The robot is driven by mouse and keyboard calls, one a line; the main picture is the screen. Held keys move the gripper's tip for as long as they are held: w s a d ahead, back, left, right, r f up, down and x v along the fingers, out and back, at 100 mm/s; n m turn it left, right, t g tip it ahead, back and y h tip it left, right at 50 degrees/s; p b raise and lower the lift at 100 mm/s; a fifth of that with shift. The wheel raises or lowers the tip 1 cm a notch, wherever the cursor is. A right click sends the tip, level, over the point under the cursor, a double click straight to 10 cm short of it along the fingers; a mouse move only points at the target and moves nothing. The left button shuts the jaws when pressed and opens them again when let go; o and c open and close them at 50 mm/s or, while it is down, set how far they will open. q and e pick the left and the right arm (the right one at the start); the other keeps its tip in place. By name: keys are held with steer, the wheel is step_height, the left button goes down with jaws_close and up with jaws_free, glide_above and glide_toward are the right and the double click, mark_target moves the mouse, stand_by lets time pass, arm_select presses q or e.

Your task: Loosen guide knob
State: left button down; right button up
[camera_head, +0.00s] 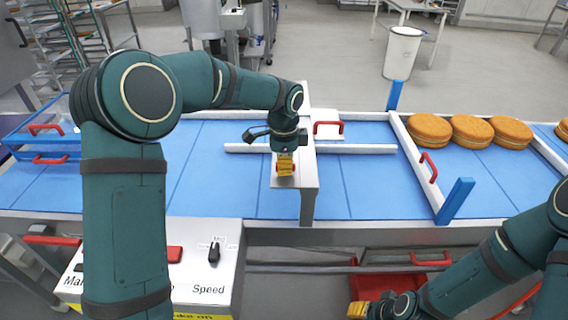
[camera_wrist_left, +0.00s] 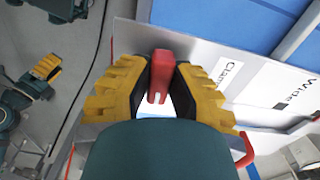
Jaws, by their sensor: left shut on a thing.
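The red guide knob (camera_wrist_left: 160,72) stands between the yellow fingers of my left gripper (camera_wrist_left: 158,92) in the left wrist view. The fingers are shut on it. In the head view my left gripper (camera_head: 285,165) points down at a grey metal plate (camera_head: 310,190) over the blue conveyor, and it hides the knob. White labels reading "Clamp" (camera_wrist_left: 229,76) and "Wide" (camera_wrist_left: 290,95) lie beside the knob. My right gripper (camera_head: 358,310) is low at the bottom edge of the head view, away from the conveyor; its opening is unclear.
A blue conveyor (camera_head: 220,185) runs across, with white guide rails (camera_head: 365,149) on it. Several filled rounds (camera_head: 470,131) sit on the right part. A control box (camera_head: 215,285) marked "Speed" stands in front at left. Blue posts (camera_head: 455,200) rise at the belt's edges.

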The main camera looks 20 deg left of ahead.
arm_select(q)
steer(key=n, duration=0.4)
steer(key=shift+s+f, duration=0.1)
steer(key=shift+s, duration=0.05)
steer(key=n, duration=0.4)
steer(key=shift+d+n+p, duration=0.1)
steer(key=shift+n+p, duration=0.2)
steer(key=shift+p, duration=0.1)
steer(key=n, duration=0.4)
steer(key=shift+n, duration=0.3)
steer(key=shift+d+n+p, duration=0.1)
steer(key=shift+n+p, duration=0.35)
steer(key=shift+n, duration=1.55)
steer(key=c, duration=0.9)
jaws_free()
steer(key=shift+o, duration=0.2)
